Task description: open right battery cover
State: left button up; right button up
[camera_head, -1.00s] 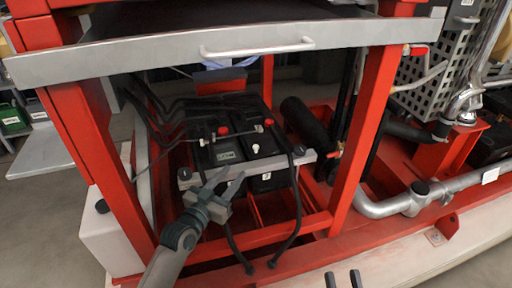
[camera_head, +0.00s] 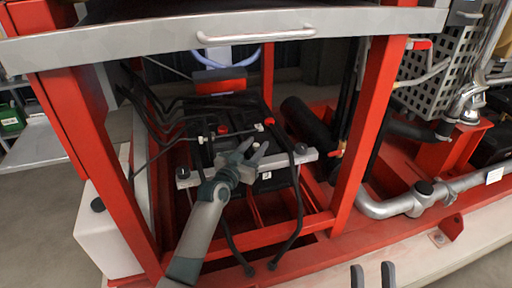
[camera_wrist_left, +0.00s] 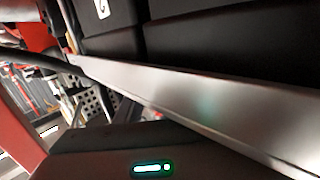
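Two black batteries (camera_head: 264,185) sit side by side inside the red frame behind a silver clamp bar (camera_head: 302,157). Red caps (camera_head: 269,121) and dark cables show on top; I cannot make out a separate right cover. My left gripper (camera_head: 256,148) is in front of and over the batteries, its two fingers apart with nothing seen between them, hiding part of their tops. In the left wrist view, black battery sides (camera_wrist_left: 225,40) lie just beyond the silver bar (camera_wrist_left: 185,95). Only the fingertips of my right gripper (camera_head: 373,276) show, apart, at the bottom edge.
A silver tray edge with a handle (camera_head: 255,35) spans above the batteries. Red frame posts (camera_head: 366,125) stand on both sides. Cables hang in front of the bar. A silver pipe (camera_head: 400,203) runs at the right, and a white box (camera_head: 105,230) stands at the left.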

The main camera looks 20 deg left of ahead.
pick_arm(q)
jog(key=shift+w, duration=0.3)
jog(key=shift+c, duration=0.3)
grip_shut()
